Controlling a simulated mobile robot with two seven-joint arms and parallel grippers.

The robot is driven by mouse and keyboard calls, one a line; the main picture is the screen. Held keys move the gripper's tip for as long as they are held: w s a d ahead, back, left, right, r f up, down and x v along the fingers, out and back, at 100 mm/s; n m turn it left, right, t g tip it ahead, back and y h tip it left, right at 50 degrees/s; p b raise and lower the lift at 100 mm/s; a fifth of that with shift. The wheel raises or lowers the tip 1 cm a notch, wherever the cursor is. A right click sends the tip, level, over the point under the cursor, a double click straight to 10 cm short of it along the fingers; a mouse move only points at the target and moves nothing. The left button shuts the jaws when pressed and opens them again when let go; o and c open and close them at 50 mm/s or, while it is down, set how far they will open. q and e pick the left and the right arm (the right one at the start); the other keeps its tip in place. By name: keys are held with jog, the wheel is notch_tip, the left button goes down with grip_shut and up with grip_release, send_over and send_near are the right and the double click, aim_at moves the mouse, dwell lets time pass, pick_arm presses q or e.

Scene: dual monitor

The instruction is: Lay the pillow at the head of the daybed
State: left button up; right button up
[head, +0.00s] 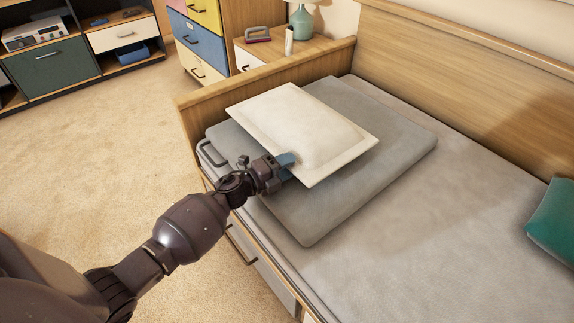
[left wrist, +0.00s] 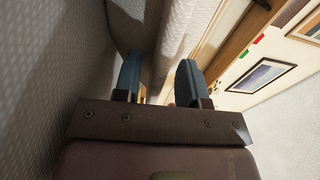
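A cream pillow (head: 305,122) with a flat border lies over a grey folded pad (head: 340,205) at the left end of the daybed (head: 450,230), by the wooden end board (head: 192,118). I cannot tell whether it fully rests on the pad. My left gripper (head: 287,166) is at the pillow's near edge, its blue fingertips by the border. In the left wrist view its two fingers (left wrist: 159,82) stand apart with a visible gap. Pale fabric (left wrist: 163,40) shows beyond and between them. My right gripper is in neither view.
A green cushion (head: 552,222) sits at the daybed's right. A nightstand (head: 305,48) with a lamp (head: 301,22) stands behind the end board. Shelves (head: 70,60) are at the far left. The carpet (head: 90,150) in front is clear.

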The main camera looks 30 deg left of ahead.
pick_arm(q)
jog(key=shift+r, duration=0.25)
jog(key=p+v, duration=0.2)
jog(key=v, duration=1)
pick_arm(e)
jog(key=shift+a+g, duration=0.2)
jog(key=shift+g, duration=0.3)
pick_arm(q)
jog(key=shift+f, duration=0.15)
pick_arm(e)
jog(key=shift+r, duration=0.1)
